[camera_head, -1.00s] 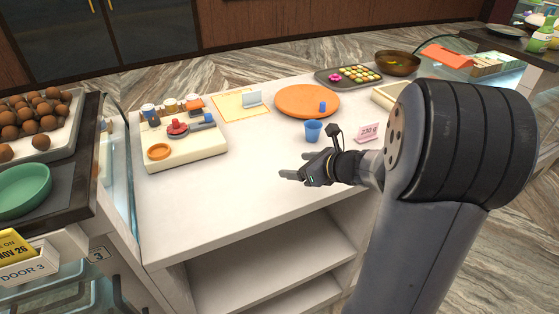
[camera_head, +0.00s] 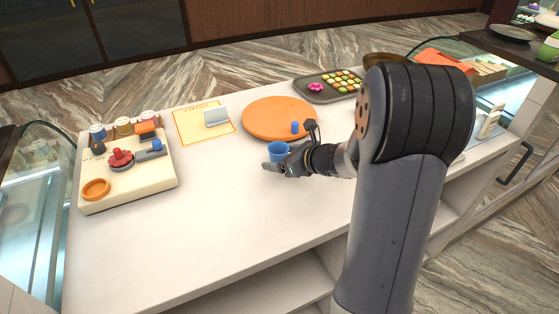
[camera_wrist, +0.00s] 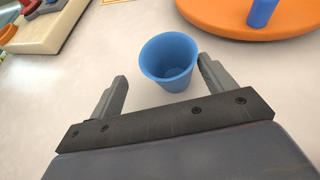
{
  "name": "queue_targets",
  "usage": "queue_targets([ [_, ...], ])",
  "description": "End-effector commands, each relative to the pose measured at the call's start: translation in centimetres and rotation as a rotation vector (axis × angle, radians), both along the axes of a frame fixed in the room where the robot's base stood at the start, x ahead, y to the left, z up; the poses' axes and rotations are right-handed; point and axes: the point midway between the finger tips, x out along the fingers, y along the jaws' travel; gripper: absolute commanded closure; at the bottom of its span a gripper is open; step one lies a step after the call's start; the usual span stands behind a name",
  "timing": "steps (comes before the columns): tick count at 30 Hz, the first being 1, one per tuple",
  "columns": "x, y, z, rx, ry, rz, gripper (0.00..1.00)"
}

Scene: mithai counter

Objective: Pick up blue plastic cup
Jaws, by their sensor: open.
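The blue plastic cup (camera_head: 278,151) stands upright on the white counter, just in front of the orange round board. My gripper (camera_head: 272,165) is beside it in the head view and hides its lower part. In the wrist view the cup (camera_wrist: 170,62) is just beyond and partly between the fingertips of my open gripper (camera_wrist: 163,80). The left finger is apart from the cup; the right finger is close to its right side, and I cannot tell whether it touches. Nothing is held.
An orange round board (camera_head: 279,119) bears a small blue cylinder (camera_head: 295,127). A tray of sweets (camera_head: 326,90) is behind it. At left are a cream block with colored parts (camera_head: 130,186) and a yellow sheet (camera_head: 188,128). The counter's front middle is clear.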

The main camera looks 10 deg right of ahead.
Motion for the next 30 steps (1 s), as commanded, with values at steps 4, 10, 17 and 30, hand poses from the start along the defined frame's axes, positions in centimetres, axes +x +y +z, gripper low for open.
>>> queue_targets([
  [4, 0.78, 0.56, -0.52, -0.001, 0.000, 0.000, 0.22],
  [10, 0.85, 0.56, -0.54, -0.001, -0.001, 0.000, 0.22],
  [17, 0.84, 0.56, -0.54, -0.001, -0.001, 0.000, 0.38],
  [30, 0.82, 0.55, -0.52, 0.000, 0.000, -0.001, 0.71],
])
